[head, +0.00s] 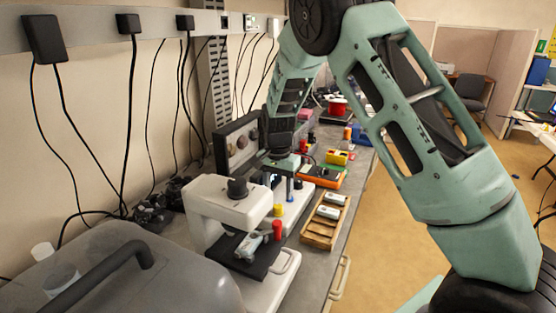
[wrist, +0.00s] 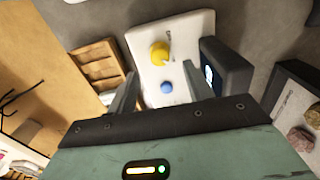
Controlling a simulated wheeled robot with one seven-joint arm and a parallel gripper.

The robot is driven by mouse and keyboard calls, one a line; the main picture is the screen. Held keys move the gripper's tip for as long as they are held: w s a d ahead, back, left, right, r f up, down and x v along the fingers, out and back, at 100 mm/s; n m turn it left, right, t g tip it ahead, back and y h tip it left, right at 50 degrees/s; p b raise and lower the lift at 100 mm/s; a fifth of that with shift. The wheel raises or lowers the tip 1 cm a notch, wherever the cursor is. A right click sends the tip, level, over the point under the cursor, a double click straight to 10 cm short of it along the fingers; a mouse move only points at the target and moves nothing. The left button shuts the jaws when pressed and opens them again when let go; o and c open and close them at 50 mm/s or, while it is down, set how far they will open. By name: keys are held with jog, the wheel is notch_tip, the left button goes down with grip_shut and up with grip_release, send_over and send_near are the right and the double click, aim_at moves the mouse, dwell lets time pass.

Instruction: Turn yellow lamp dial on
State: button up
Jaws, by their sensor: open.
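The yellow lamp dial (wrist: 160,52) is a round knob with a pale pointer mark, on a white base plate (wrist: 140,45) in the wrist view. A blue round button (wrist: 167,87) sits beside it on the same plate. My gripper (wrist: 160,70) is open and empty; its two fingers reach over the plate on either side of the blue button, apart from the dial. In the head view, the yellow dial (head: 278,209) shows on the white base near my gripper (head: 283,188), which points down over the base.
A dark box with a lit blue-white face (wrist: 222,66) stands beside the plate. A wooden tray (head: 319,240) lies to the right of the base. A white microscope-like machine (head: 215,205) stands nearer. A dark panel with round samples (head: 222,151) stands behind, near the wall.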

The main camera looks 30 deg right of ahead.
aim_at(278, 205)
notch_tip(278, 205, up, 12)
jog(key=b, duration=0.1)
jog(key=shift+f+b, duration=0.15)
jog(key=shift+b, duration=0.15)
dwell(0.3)
